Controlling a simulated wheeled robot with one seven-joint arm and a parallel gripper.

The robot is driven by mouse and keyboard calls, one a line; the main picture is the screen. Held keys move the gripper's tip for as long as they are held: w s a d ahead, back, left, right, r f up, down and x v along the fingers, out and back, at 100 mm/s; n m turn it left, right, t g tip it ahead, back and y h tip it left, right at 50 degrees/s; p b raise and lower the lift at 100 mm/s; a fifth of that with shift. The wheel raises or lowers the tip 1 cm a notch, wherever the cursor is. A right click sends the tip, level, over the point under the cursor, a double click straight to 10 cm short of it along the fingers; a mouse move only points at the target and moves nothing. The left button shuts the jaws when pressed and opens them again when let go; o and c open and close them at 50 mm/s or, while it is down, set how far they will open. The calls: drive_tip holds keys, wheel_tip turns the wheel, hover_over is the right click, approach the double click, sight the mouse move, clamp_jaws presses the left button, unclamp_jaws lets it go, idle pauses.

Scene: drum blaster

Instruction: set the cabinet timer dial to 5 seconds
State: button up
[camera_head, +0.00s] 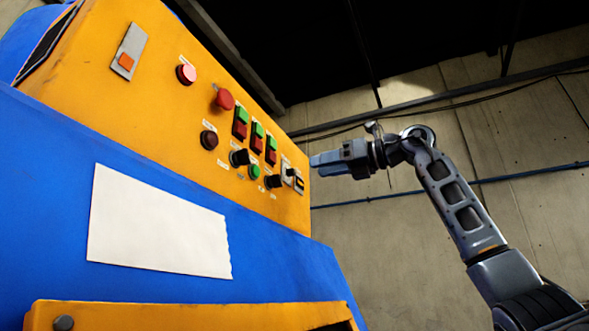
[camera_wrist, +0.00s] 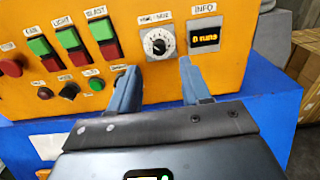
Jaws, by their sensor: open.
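The timer dial (camera_wrist: 158,44) is a black knob on a round white scale, set in the yellow cabinet panel (camera_wrist: 130,14). Its label and scale marks are too blurred to read, and I cannot tell its exact setting. My gripper (camera_wrist: 157,68) is open and empty, with blue fingers pointing at the panel. In the wrist view the dial shows between and slightly above the fingertips. In the head view the dial (camera_head: 289,171) is small near the panel's right end, and my gripper (camera_head: 314,160) is just right of it, seemingly apart from the panel.
An INFO display (camera_wrist: 205,37) with blurred orange text is right of the dial. Red and green switches labelled BLAST (camera_wrist: 104,38) and LIGHT (camera_wrist: 71,46) are to the left, with knobs and buttons below. A white sheet (camera_head: 157,222) is on the blue cabinet front.

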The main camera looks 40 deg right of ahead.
sight(295, 172)
drive_tip(key=shift+p+x, duration=1.05)
drive_tip(key=shift+x, duration=2.5)
drive_tip(key=shift+f, duration=0.1)
clamp_jaws()
